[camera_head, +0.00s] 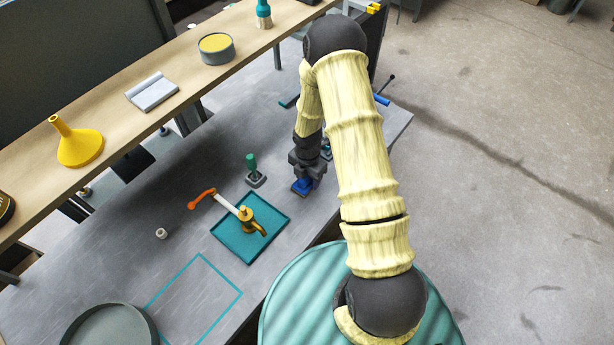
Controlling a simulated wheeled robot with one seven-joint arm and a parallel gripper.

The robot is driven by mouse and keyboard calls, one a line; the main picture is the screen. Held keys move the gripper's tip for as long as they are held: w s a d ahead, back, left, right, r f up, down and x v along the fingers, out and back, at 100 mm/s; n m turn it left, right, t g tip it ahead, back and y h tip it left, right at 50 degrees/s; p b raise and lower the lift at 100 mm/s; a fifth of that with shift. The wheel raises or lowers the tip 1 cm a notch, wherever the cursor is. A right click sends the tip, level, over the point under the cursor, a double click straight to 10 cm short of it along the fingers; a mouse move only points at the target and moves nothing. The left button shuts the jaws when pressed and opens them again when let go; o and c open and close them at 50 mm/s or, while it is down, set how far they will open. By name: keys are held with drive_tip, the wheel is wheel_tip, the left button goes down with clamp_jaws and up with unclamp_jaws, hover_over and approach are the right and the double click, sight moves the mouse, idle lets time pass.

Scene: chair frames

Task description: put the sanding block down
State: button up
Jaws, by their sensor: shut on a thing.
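My gripper (304,177) points down over the grey bench, right of the teal mat (229,239). It is shut on a small blue block (300,187), which I take for the sanding block. The fingers and wrist hide much of the block. It is at or just above the bench top; I cannot tell whether it touches.
A green-handled tool (254,171) stands close left of my gripper. A teal taped outline (196,300) lies empty. A wooden shelf (110,110) runs along the back.

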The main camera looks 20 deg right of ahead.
drive_tip(key=shift+f, duration=0.2)
drive_tip(key=o, duration=1)
wheel_tip(320, 180, up, 12)
drive_tip(key=shift+r+b, duration=0.2)
drive_tip(key=shift+b, duration=0.9)
